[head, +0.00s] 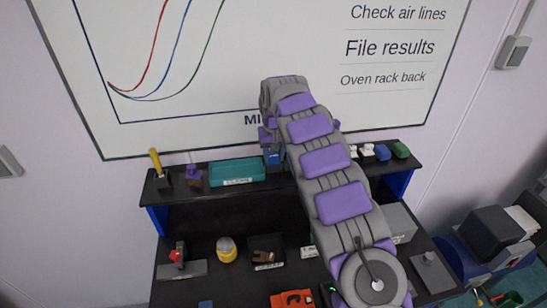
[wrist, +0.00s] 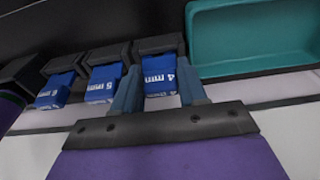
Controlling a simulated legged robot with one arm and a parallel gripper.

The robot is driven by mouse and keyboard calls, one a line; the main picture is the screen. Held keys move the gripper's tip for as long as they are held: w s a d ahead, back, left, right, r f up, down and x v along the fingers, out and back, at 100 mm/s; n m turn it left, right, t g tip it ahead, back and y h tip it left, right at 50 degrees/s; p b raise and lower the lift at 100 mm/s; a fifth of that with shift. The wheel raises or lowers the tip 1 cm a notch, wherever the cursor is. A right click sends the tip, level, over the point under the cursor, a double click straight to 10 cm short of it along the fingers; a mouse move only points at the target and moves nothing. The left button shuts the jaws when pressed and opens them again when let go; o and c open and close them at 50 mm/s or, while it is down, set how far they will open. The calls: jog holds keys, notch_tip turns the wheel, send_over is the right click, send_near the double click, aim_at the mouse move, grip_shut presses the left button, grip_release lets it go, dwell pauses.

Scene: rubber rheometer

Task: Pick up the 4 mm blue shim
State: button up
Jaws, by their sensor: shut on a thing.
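The 4 mm blue shim (wrist: 160,75), with white lettering, sits between the two grey-blue fingers of my gripper (wrist: 158,90) in the wrist view. The fingers are shut on its sides. A black holder block (wrist: 158,45) is right at its far end; I cannot tell whether the shim is still seated there. In the head view my gripper (head: 272,155) is over the upper shelf, right of the teal tray (head: 237,172), with the arm hiding most of that spot.
In the wrist view the 5 mm shim (wrist: 103,82) and 6 mm shim (wrist: 54,92) stand beside it, close to the left finger. The teal tray lies to the right. On the shelf are a yellow-handled tool (head: 155,163) and a green block (head: 400,149). An orange item (head: 292,299) lies below.

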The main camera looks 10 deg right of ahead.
jog(key=shift+r, duration=0.1)
jog(key=shift+r+p, duration=0.35)
jog(key=shift+r, duration=4.5)
